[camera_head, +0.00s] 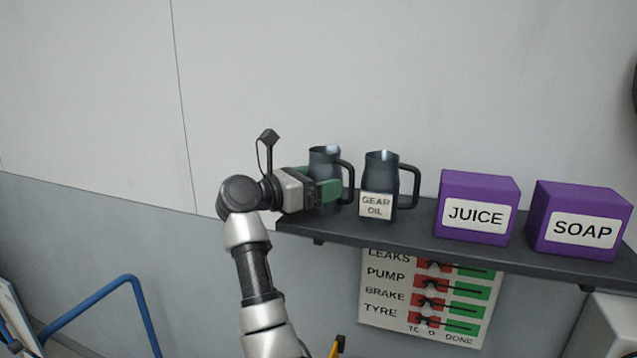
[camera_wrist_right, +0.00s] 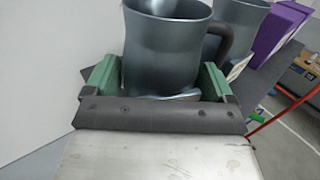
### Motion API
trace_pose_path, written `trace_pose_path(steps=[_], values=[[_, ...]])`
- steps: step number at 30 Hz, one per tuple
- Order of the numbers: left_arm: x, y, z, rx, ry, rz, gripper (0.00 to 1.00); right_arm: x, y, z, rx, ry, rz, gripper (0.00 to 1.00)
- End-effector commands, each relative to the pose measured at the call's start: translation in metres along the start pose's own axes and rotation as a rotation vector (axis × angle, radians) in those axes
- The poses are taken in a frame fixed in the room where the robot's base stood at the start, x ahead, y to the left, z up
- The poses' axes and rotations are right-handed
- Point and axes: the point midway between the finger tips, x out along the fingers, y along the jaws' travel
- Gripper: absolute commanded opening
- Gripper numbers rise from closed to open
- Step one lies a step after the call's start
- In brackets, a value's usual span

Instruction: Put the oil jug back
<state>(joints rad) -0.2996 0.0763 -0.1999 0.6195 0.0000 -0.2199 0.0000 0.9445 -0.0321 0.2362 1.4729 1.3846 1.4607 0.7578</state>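A dark grey-blue metal jug (camera_head: 324,155) with a black handle is at the left end of the dark wall shelf (camera_head: 420,236). A like jug (camera_head: 383,169) labelled GEAR OIL stands upright just right of it. My right gripper (camera_head: 326,190) has its green fingers around the first jug's body. In the right wrist view this jug (camera_wrist_right: 165,45) sits between the two fingers, very close to both; firm contact is unclear. Its lower part is mostly hidden, so I cannot tell whether it rests on the shelf. My left gripper is not in view.
Purple boxes labelled JUICE (camera_head: 476,187) and SOAP (camera_head: 581,206) stand farther right on the shelf. A checklist board (camera_head: 380,314) hangs below it. A blue tubular rail (camera_head: 95,303) is at lower left. The wall behind is bare.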

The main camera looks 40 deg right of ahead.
Motion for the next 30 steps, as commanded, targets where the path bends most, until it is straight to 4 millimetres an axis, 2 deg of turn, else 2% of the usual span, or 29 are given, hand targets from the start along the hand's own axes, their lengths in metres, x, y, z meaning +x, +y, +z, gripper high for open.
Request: trace_pose_path(steps=[1, 3, 14, 21, 30], values=[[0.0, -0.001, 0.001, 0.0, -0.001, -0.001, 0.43, 0.0, 0.0, 0.0, 0.0, 0.0, 0.0, 0.92], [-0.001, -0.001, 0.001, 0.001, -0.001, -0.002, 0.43, 0.0, 0.0, 0.0, -0.001, 0.0, 0.0, 0.99], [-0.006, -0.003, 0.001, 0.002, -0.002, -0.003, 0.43, -0.001, 0.0, 0.005, -0.001, 0.0, 0.001, 0.99], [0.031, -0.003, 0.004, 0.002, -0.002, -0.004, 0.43, -0.049, 0.001, -0.004, 0.001, 0.003, 0.007, 0.99], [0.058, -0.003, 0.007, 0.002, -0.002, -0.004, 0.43, -0.105, 0.0, 0.0, 0.0, 0.0, 0.003, 0.99]])
